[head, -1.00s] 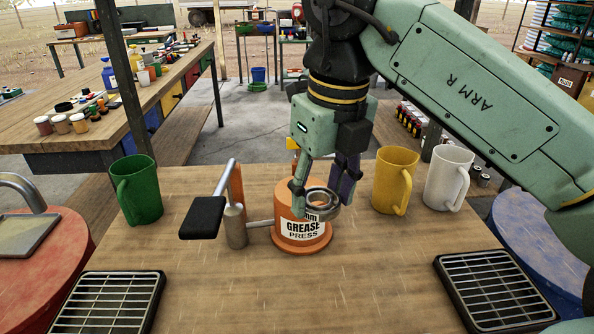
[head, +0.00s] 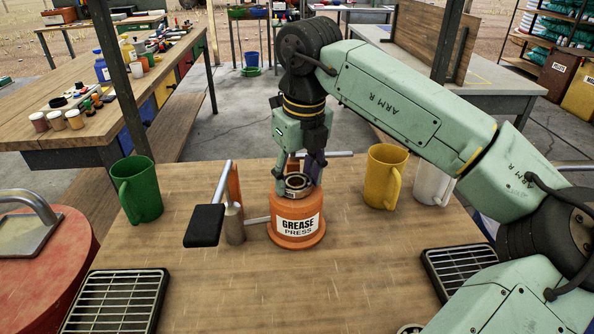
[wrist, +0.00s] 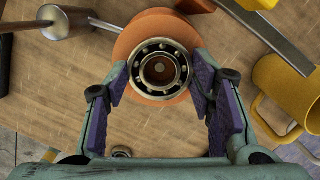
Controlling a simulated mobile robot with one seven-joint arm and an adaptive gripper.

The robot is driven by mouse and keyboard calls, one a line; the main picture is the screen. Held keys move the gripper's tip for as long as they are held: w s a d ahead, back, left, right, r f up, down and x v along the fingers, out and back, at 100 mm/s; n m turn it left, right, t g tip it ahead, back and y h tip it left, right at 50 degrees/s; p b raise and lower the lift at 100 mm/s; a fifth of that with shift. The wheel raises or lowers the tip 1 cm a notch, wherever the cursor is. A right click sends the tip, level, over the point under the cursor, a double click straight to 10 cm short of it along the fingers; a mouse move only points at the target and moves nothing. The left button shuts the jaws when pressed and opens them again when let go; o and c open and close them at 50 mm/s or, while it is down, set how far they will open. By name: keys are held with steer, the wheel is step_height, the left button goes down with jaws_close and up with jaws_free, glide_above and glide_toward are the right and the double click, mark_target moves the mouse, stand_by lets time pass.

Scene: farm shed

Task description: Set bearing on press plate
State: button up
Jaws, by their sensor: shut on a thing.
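The bearing (head: 297,182) is a steel ring with balls, seen flat between the fingers of my gripper (head: 298,176). In the wrist view my gripper (wrist: 162,74) has a finger on each side of the bearing (wrist: 145,72), shut on it. The orange grease press (head: 296,228) stands upright on the table, its label facing the head camera. The bearing is level and centred over the top of the press. The press plate is hidden beneath it, and I cannot tell whether they touch.
The press lever with its black pad (head: 203,225) is to the left. A green mug (head: 138,190) stands far left; yellow (head: 382,178) and white (head: 428,184) mugs stand right. Black grates (head: 115,300) lie at the front corners.

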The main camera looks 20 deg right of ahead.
mark_target(302, 186)
steer(key=shift+f, duration=0.25)
steer(key=o, duration=1.3)
steer(key=shift+r, duration=0.1)
steer(key=shift+s+d+r+p, duration=0.1)
steer(key=shift+s+r+p, duration=0.15)
steer(key=shift+r+p, duration=1.3)
steer(key=shift+s+d+r+p, duration=0.15)
steer(key=shift+r+p, duration=0.25)
steer(key=shift+r, duration=2.1)
steer(key=shift+s+a+r+p, duration=0.1)
steer(key=shift+s+r+p, duration=0.2)
steer(key=shift+r+p, duration=1.25)
steer(key=shift+r+b, duration=0.55)
